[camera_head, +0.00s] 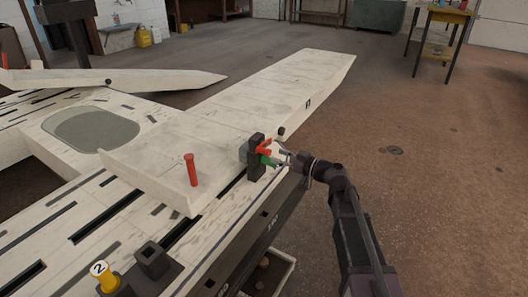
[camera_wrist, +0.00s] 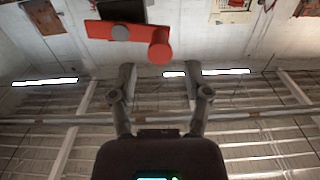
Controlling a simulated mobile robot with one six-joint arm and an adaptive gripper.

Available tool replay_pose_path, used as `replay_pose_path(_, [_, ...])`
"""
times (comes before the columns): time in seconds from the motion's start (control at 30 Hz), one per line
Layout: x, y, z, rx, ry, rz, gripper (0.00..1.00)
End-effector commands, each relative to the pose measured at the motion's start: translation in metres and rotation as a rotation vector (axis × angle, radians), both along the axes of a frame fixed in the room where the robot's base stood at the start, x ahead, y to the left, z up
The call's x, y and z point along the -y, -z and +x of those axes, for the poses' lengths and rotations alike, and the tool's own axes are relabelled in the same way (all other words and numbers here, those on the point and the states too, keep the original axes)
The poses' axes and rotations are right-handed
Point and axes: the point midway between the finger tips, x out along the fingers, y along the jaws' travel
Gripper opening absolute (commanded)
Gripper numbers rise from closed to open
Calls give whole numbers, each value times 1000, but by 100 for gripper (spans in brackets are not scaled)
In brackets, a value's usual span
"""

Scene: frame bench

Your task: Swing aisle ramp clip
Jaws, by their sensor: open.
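The clip is a red lever (camera_head: 264,146) on a black upright block (camera_head: 256,170) at the near side of the pale ramp (camera_head: 290,85). A green piece (camera_head: 268,160) shows just below the red lever. My gripper (camera_head: 283,154) is close to the right of the block. In the wrist view the red lever (camera_wrist: 97,29) has a grey round pivot (camera_wrist: 120,33) and a red round knob (camera_wrist: 160,46). My gripper's fingers (camera_wrist: 157,72) are spread and empty. The knob appears beyond the tips, in line with the gap. I cannot tell whether anything touches.
A red pin (camera_head: 191,170) stands upright on the ramp's near end. A yellow pin (camera_head: 106,280) with a "2" tag and a dark square socket (camera_head: 152,259) are at the near left. A tray (camera_head: 275,270) sits below the bench edge.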

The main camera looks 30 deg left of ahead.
Motion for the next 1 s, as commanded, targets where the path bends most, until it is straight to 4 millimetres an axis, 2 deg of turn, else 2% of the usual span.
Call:
replay_pose_path(0.2, [-33, 0, 4, 0, 0, 0, 63])
replay_pose_path(0.4, [-53, 0, 5, 0, 0, 0, 63])
replay_pose_path(0.87, [-60, 0, 5, 0, 1, 0, 63])
replay_pose_path(0.9, [-60, 0, 5, 0, 1, 0, 57])
replay_pose_path(1.0, [-60, 0, 5, 0, 1, 0, 27])
